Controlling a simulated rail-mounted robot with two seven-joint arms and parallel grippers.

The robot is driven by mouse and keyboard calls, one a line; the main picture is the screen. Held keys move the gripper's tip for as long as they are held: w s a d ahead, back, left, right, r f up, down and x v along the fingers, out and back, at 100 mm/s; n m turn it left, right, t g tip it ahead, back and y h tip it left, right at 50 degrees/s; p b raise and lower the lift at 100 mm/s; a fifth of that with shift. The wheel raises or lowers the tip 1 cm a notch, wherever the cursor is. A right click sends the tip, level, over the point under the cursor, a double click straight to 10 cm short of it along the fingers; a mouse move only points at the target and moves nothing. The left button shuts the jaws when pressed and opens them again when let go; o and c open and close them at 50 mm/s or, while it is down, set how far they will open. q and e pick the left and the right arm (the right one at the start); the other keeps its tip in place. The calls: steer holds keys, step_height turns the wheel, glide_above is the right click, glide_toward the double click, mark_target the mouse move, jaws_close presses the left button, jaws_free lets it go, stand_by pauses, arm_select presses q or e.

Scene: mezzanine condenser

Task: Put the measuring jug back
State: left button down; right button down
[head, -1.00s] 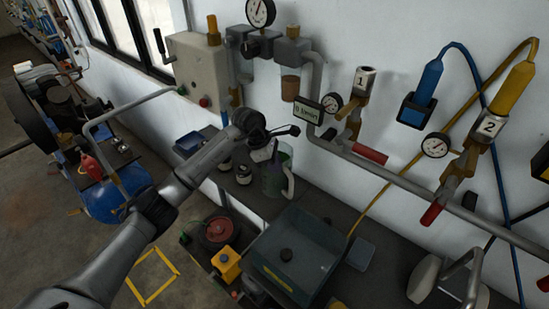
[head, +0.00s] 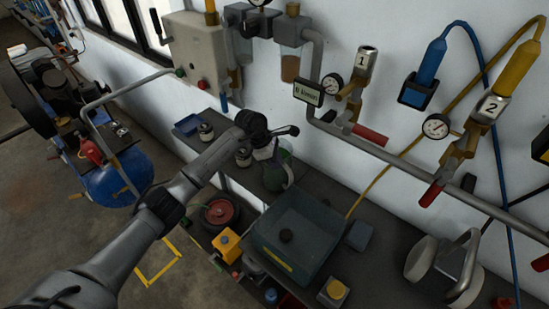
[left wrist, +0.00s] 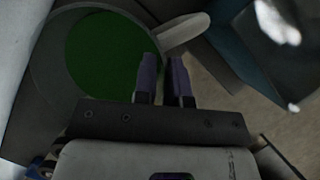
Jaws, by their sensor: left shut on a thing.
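The measuring jug (head: 277,176) is a clear greenish vessel with a pale handle, above or on the dark bench behind the blue-grey tray. In the left wrist view, the jug (left wrist: 105,50) shows from above with green liquid inside, and its pale handle (left wrist: 186,31) points to the upper right. My left gripper (head: 266,150) is at the jug's top, partly hiding it. In the left wrist view, its purple-tipped fingers (left wrist: 163,72) are shut at the handle side of the jug. I cannot tell whether the jug's base touches the bench. My right gripper is not in view.
A blue-grey tray (head: 270,246) with a dark knob stands in front of the jug. Small jars (head: 243,157) and a small blue tray (head: 188,124) are to its left. Pipes, a gauge (head: 436,126) and valves line the wall. A blue compressor (head: 118,180) stands at left.

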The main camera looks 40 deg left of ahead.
arm_select(q)
steer(key=shift+w+a+r, duration=0.1)
steer(key=shift+r, duration=0.05)
steer(key=c, duration=1.6)
jaws_free()
steer(key=shift+f, duration=0.2)
steer(key=o, duration=0.4)
steer(key=shift+o, duration=0.2)
steer(key=shift+r, duration=0.1)
steer(key=v, duration=1.2)
